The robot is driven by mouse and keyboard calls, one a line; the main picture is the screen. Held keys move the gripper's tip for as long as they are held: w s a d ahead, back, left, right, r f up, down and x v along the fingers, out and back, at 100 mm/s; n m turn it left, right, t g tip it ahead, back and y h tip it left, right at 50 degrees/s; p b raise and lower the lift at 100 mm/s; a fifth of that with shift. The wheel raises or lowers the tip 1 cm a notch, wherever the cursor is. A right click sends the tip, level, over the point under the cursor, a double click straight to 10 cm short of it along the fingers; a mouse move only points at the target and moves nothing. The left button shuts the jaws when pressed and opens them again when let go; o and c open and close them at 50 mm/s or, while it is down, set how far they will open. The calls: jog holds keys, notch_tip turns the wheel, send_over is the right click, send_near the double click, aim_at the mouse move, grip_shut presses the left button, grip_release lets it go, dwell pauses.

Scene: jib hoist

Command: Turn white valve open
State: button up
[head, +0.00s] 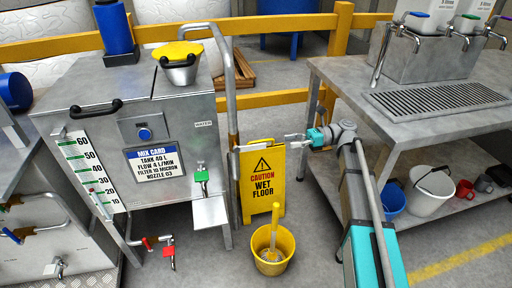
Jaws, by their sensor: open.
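A pale lever (262,147), which looks like the white valve's handle, sticks out roughly level to the right from the upright pipe beside the steel tank. It crosses in front of the top of the yellow sign. My gripper (292,140) is open and points left, close to the lever's right end. I cannot tell whether the fingers touch the lever or stand around it. The valve body at the pipe is small and unclear.
The steel tank (92,88) carries a green-handled tap (201,174) and a red-handled tap (168,251). A wet floor sign (263,190) and a yellow bucket (270,266) stand below my gripper. A steel table (365,85) with a drip grate stands to the right.

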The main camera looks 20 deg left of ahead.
aim_at(255, 147)
jog(key=x, duration=1.2)
jog(key=shift+a, duration=0.15)
jog(key=shift+c, duration=0.2)
grip_shut()
